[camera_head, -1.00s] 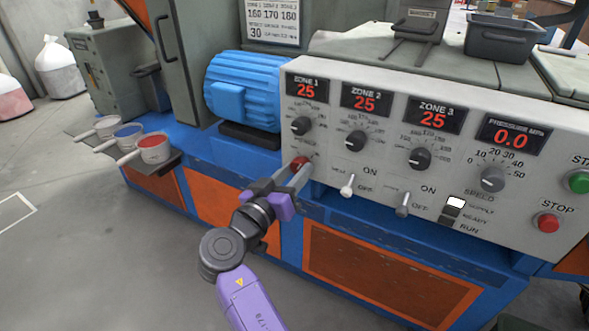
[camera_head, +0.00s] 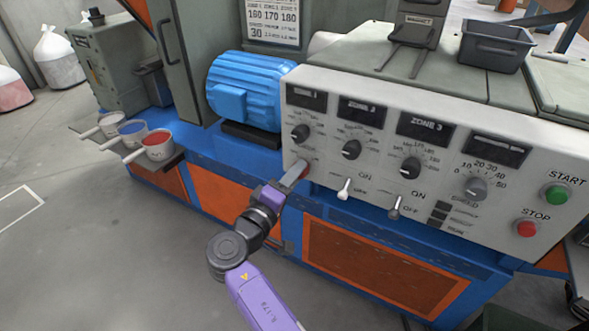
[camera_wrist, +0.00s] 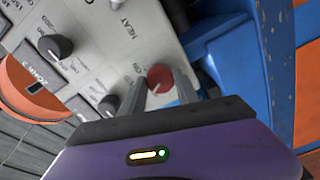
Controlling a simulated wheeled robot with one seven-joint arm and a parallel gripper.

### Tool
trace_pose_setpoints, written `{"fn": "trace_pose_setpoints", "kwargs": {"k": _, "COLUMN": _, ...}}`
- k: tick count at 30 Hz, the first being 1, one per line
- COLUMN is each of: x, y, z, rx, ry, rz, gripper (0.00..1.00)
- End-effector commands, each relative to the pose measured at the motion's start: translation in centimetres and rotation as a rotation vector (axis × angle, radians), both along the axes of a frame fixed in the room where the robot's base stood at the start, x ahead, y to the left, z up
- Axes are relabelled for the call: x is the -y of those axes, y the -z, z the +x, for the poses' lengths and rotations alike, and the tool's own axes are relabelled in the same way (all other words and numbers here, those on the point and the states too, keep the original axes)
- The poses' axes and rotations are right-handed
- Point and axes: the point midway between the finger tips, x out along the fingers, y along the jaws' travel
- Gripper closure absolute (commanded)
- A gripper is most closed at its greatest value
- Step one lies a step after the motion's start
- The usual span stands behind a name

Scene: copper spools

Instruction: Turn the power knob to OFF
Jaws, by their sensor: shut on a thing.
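The red power knob (camera_wrist: 160,79) is on the lower left of the white control panel (camera_head: 330,152). In the wrist view it sits between the two fingers of my gripper (camera_wrist: 160,86), which is shut on it. In the head view my gripper (camera_head: 297,174) reaches the panel from below left and mostly covers the knob, with a little red showing.
Black zone knobs (camera_head: 352,149) sit above and right of my gripper. Two toggle switches (camera_head: 344,189) are close on the right. A green START button (camera_head: 556,194) and red STOP button (camera_head: 526,228) are far right. A blue motor (camera_head: 247,90) stands behind. Small pots (camera_head: 158,146) stand at left.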

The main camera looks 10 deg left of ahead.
Motion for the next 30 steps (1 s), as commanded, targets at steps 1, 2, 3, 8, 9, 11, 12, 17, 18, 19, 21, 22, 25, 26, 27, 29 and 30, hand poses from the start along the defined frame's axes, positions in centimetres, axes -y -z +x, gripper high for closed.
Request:
{"fn": "trace_pose_setpoints", "kwargs": {"k": 1, "x": -0.06, "y": -0.23, "z": -0.06, "rx": -0.014, "ry": -0.001, "rz": -0.036, "gripper": 1.0}}
{"fn": "trace_pose_setpoints", "kwargs": {"k": 2, "x": -0.06, "y": -0.21, "z": -0.06, "rx": -0.022, "ry": -0.001, "rz": -0.058, "gripper": 1.0}}
{"fn": "trace_pose_setpoints", "kwargs": {"k": 3, "x": -0.07, "y": -0.17, "z": -0.06, "rx": -0.032, "ry": -0.001, "rz": -0.086, "gripper": 1.0}}
{"fn": "trace_pose_setpoints", "kwargs": {"k": 8, "x": -0.06, "y": -0.1, "z": -0.07, "rx": -0.066, "ry": -0.001, "rz": -0.18, "gripper": 1.0}}
{"fn": "trace_pose_setpoints", "kwargs": {"k": 9, "x": -0.07, "y": -0.08, "z": -0.08, "rx": -0.073, "ry": -0.001, "rz": -0.199, "gripper": 1.0}}
{"fn": "trace_pose_setpoints", "kwargs": {"k": 11, "x": -0.1, "y": -0.04, "z": -0.09, "rx": -0.082, "ry": -0.001, "rz": -0.224, "gripper": 1.0}}
{"fn": "trace_pose_setpoints", "kwargs": {"k": 12, "x": -0.12, "y": -0.02, "z": -0.1, "rx": -0.087, "ry": -0.002, "rz": -0.239, "gripper": 1.0}}
{"fn": "trace_pose_setpoints", "kwargs": {"k": 17, "x": -0.13, "y": 0.05, "z": -0.1, "rx": -0.101, "ry": -0.002, "rz": -0.278, "gripper": 1.0}}
{"fn": "trace_pose_setpoints", "kwargs": {"k": 18, "x": -0.13, "y": 0.07, "z": -0.1, "rx": -0.104, "ry": -0.002, "rz": -0.285, "gripper": 1.0}}
{"fn": "trace_pose_setpoints", "kwargs": {"k": 19, "x": -0.13, "y": 0.09, "z": -0.1, "rx": -0.105, "ry": -0.002, "rz": -0.288, "gripper": 1.0}}
{"fn": "trace_pose_setpoints", "kwargs": {"k": 21, "x": -0.13, "y": 0.12, "z": -0.1, "rx": -0.109, "ry": -0.003, "rz": -0.295, "gripper": 1.0}}
{"fn": "trace_pose_setpoints", "kwargs": {"k": 22, "x": -0.13, "y": 0.13, "z": -0.1, "rx": -0.109, "ry": -0.003, "rz": -0.297, "gripper": 1.0}}
{"fn": "trace_pose_setpoints", "kwargs": {"k": 25, "x": -0.13, "y": 0.15, "z": -0.1, "rx": -0.11, "ry": -0.003, "rz": -0.299, "gripper": 1.0}}
{"fn": "trace_pose_setpoints", "kwargs": {"k": 26, "x": -0.13, "y": 0.16, "z": -0.1, "rx": -0.11, "ry": -0.003, "rz": -0.299, "gripper": 1.0}}
{"fn": "trace_pose_setpoints", "kwargs": {"k": 27, "x": -0.13, "y": 0.16, "z": -0.1, "rx": -0.11, "ry": -0.003, "rz": -0.299, "gripper": 1.0}}
{"fn": "trace_pose_setpoints", "kwargs": {"k": 29, "x": -0.14, "y": 0.17, "z": -0.1, "rx": -0.11, "ry": -0.003, "rz": -0.299, "gripper": 1.0}}
{"fn": "trace_pose_setpoints", "kwargs": {"k": 30, "x": -0.15, "y": 0.17, "z": -0.11, "rx": -0.11, "ry": -0.003, "rz": -0.299, "gripper": 1.0}}
